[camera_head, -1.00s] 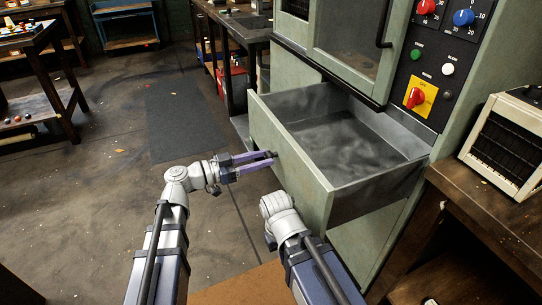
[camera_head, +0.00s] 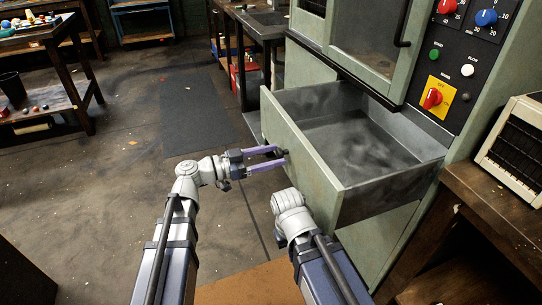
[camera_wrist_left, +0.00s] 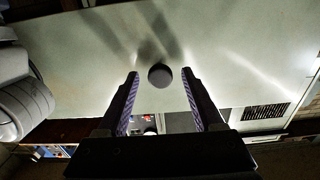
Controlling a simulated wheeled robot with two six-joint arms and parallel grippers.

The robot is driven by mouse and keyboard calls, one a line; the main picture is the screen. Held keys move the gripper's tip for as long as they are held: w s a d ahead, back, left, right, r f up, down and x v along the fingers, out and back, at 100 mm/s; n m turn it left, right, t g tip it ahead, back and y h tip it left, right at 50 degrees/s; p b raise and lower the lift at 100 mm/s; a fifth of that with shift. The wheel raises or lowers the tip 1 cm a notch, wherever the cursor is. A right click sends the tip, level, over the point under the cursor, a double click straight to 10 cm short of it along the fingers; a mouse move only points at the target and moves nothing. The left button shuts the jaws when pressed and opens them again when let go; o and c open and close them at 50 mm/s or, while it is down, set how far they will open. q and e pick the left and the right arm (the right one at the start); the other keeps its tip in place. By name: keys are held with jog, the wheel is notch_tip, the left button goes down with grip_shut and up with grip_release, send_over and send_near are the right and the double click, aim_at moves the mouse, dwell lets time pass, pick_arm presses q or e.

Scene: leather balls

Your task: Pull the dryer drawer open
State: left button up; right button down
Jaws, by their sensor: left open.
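The dryer (camera_head: 385,55) is a pale green cabinet at the upper right of the head view. Its drawer (camera_head: 305,160) stands pulled well out, and its grey metal inside looks empty. A dark round knob (camera_wrist_left: 160,76) is on the drawer's front face. My left gripper (camera_head: 281,157) is open at the drawer front. In the left wrist view its two purple-lined fingers (camera_wrist_left: 160,73) lie either side of the knob, with a gap on each side. My right arm shows beside the drawer's near corner, but its gripper is hidden.
A dryer control panel (camera_head: 455,65) with red, blue, green and white controls is above the drawer. A wooden bench with a vented box (camera_head: 515,150) stands at the right. Workbenches (camera_head: 45,50) line the left and back.

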pick_arm(q)
jog(key=v, duration=0.7)
jog(key=shift+s+a, duration=0.15)
jog(key=shift+a, duration=0.2)
